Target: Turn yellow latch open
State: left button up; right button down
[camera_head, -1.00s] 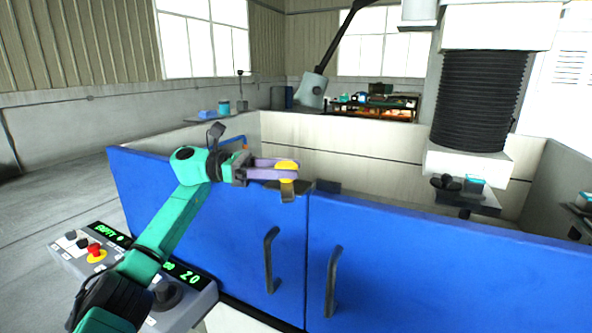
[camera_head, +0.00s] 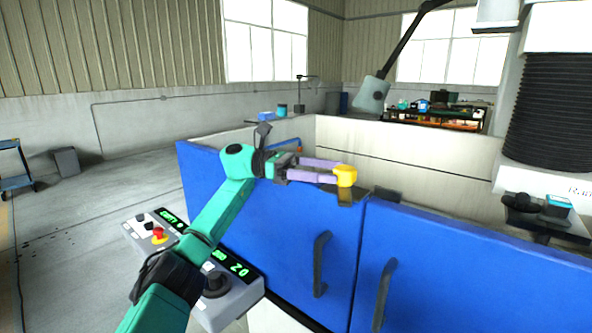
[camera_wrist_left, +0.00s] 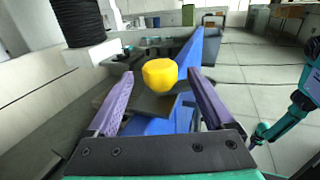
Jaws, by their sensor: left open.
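The yellow latch (camera_head: 346,175) sits on a dark plate at the top edge of the blue doors, close to where the two doors meet. My left gripper (camera_head: 328,171) has its two purple fingers open, with the latch at their tips. In the left wrist view the latch (camera_wrist_left: 160,75) stands between and just beyond the spread fingertips (camera_wrist_left: 160,78), with a visible gap on each side.
Two blue doors (camera_head: 440,260) with black handles (camera_head: 320,264) stand below the latch. A grey control panel (camera_head: 233,290) with a red button is under my left arm. A machine head with black bellows (camera_head: 555,110) hangs at the right.

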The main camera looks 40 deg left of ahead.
pick_arm(q)
jog(key=p+v, duration=0.1)
jog(key=v, duration=1)
jog(key=shift+p, duration=0.3)
jog(key=shift+s+d, duration=0.1)
